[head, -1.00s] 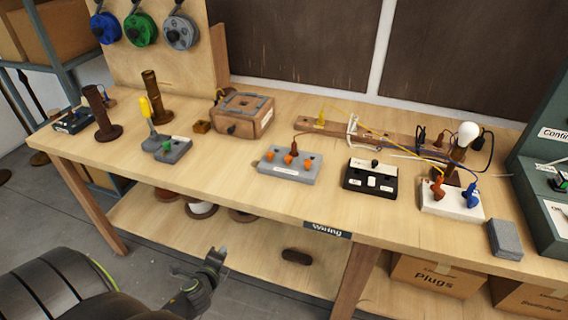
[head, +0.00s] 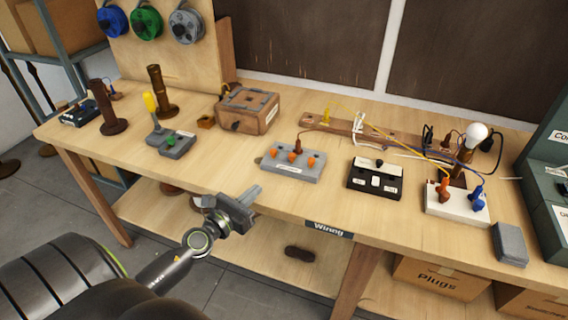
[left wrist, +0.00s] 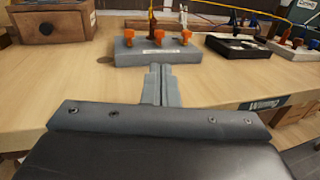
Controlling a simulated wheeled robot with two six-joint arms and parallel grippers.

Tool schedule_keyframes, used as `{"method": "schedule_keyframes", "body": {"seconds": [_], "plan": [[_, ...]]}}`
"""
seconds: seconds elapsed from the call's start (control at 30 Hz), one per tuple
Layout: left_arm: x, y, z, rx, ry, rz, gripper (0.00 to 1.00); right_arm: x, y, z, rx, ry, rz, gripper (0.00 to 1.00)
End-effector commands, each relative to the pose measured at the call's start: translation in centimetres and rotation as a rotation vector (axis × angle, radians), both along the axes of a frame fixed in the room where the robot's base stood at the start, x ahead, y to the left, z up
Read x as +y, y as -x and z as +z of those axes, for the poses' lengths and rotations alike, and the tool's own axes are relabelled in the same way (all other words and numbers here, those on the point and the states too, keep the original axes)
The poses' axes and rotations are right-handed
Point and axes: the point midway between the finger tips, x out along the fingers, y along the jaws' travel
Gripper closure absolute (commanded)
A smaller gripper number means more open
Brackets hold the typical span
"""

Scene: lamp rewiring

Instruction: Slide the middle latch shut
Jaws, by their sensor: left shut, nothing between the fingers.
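The grey block (head: 308,172) with three orange latches sits near the front of the bench. Its middle latch (head: 294,157) stands between the two others. In the left wrist view the block (left wrist: 130,57) is straight ahead and the middle latch (left wrist: 158,38) is nearly centred. A brown plug with a lead rises behind the latches. My left gripper (head: 254,191) is shut and empty, at the bench's front edge, left of and nearer than the block. Its closed fingers (left wrist: 161,75) point at the block with a gap between them. My right gripper is not in view.
A black switch box (head: 374,192) stands right of the block, then a white socket strip (head: 455,213) with plugs. A grey box with a yellow lever (head: 150,104) and a wooden box (head: 262,121) are to the left. The bench front before the block is clear.

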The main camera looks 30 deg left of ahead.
Motion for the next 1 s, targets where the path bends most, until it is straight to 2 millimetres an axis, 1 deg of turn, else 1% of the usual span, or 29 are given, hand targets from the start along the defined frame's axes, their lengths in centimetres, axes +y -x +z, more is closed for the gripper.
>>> {"method": "schedule_keyframes", "body": {"seconds": [0.23,0.37,0.47,0.6,0.8,1.0], "plan": [[0.0,-0.2,0.0,-0.001,0.005,0.002,1.0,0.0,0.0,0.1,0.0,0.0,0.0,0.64],[0.0,-1.3,0.2,-0.003,0.006,0.003,1.0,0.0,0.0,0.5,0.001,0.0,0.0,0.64],[-0.1,-2.8,0.3,-0.003,0.006,0.003,1.0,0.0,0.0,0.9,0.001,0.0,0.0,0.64],[-0.2,-5.6,0.3,-0.003,0.008,0.003,1.0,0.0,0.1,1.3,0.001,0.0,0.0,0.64],[-0.2,-9.4,0.1,-0.003,0.007,0.002,1.0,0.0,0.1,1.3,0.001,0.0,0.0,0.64],[-0.3,-12.4,0.0,-0.002,0.007,0.003,1.0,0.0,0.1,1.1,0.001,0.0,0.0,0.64]]}}
